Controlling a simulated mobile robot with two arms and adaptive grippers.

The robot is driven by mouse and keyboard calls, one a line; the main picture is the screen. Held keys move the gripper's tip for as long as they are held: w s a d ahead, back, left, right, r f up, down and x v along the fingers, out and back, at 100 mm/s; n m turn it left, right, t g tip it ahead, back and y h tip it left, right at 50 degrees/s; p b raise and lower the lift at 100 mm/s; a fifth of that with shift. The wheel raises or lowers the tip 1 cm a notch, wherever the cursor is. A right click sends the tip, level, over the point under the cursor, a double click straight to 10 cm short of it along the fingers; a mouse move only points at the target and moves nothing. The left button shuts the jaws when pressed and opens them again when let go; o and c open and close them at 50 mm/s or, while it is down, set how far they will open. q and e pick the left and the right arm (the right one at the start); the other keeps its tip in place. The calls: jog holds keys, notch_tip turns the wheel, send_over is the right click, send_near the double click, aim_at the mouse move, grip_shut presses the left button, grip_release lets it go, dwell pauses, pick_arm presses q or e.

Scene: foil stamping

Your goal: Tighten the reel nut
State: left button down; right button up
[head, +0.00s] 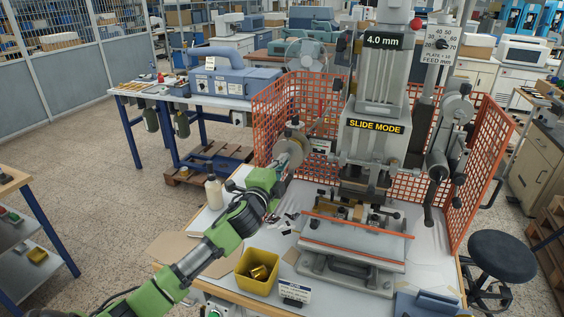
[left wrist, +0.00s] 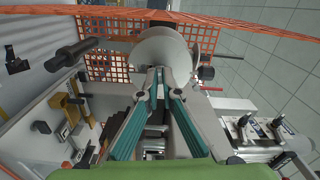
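The foil reel (head: 291,152) is a pale disc on the left side of the stamping press, and in the left wrist view it is a large pale disc (left wrist: 160,46) straight ahead. My left gripper (head: 281,164) is at the reel's near face. In the left wrist view its teal-padded fingers (left wrist: 160,78) converge, with their tips a narrow gap apart in front of the disc's centre. The reel nut cannot be made out; the fingertips cover the hub. Whether the fingers grip anything is unclear. My right gripper is not in view.
An orange mesh guard (head: 268,115) stands behind the reel. The press head (head: 375,150) is to its right. A white bottle (head: 214,192), a yellow bin (head: 257,272) and a small sign (head: 295,290) stand on the bench near my left arm.

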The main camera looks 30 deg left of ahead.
pick_arm(q)
jog(key=shift+m, duration=0.4)
jog(key=c, duration=2.2)
grip_release()
jog(key=shift+c, duration=0.2)
jog(key=v, duration=1.2)
